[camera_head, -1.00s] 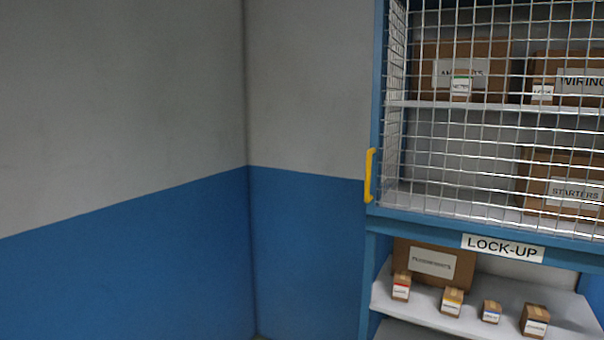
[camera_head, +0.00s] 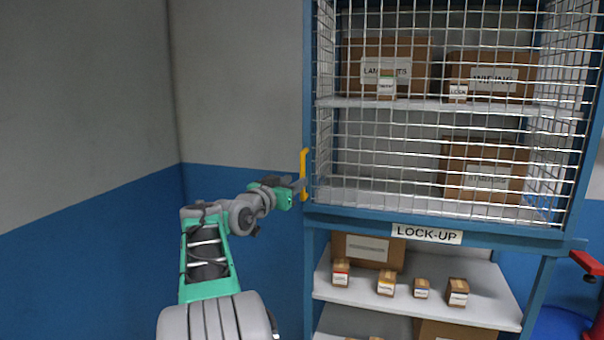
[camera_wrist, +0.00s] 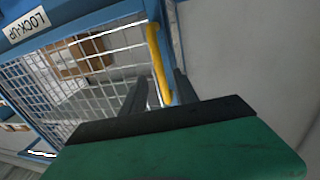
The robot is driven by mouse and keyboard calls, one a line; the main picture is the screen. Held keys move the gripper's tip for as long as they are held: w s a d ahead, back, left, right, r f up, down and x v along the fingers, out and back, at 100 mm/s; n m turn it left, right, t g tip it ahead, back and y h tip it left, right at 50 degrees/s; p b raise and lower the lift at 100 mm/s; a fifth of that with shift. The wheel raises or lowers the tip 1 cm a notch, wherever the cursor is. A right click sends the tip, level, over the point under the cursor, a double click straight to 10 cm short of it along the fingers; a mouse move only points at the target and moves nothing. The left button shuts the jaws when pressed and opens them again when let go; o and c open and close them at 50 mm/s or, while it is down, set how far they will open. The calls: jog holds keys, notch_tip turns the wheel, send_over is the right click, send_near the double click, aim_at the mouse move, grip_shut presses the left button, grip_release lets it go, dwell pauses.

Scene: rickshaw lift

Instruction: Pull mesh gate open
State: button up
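The mesh gate (camera_head: 400,145) is a wire grid in a blue frame across the upper part of a cabinet, and it looks closed. Its yellow upright handle (camera_head: 304,174) is on the gate's left edge. My gripper (camera_head: 299,184) reaches the handle's lower half from the left. In the wrist view, the yellow handle (camera_wrist: 158,62) runs down between the dark fingers of my gripper (camera_wrist: 160,92). The fingers look spread, with gaps beside the handle. Whether either finger touches it I cannot tell.
Behind the mesh stand labelled cardboard boxes (camera_head: 490,75) on shelves. Below the LOCK-UP sign (camera_head: 427,234), an open shelf (camera_head: 420,305) holds small boxes. A grey and blue wall (camera_head: 240,100) is on the left. A red object (camera_head: 587,262) is at the right edge.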

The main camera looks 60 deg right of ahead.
aim_at(302, 194)
jog(key=d+p, duration=0.1)
jog(key=d, duration=0.4)
jog(key=shift+s+d+p, duration=0.1)
jog(key=shift+d+p, duration=0.25)
jog(key=shift+p, duration=0.05)
grip_shut()
dwell(0.9)
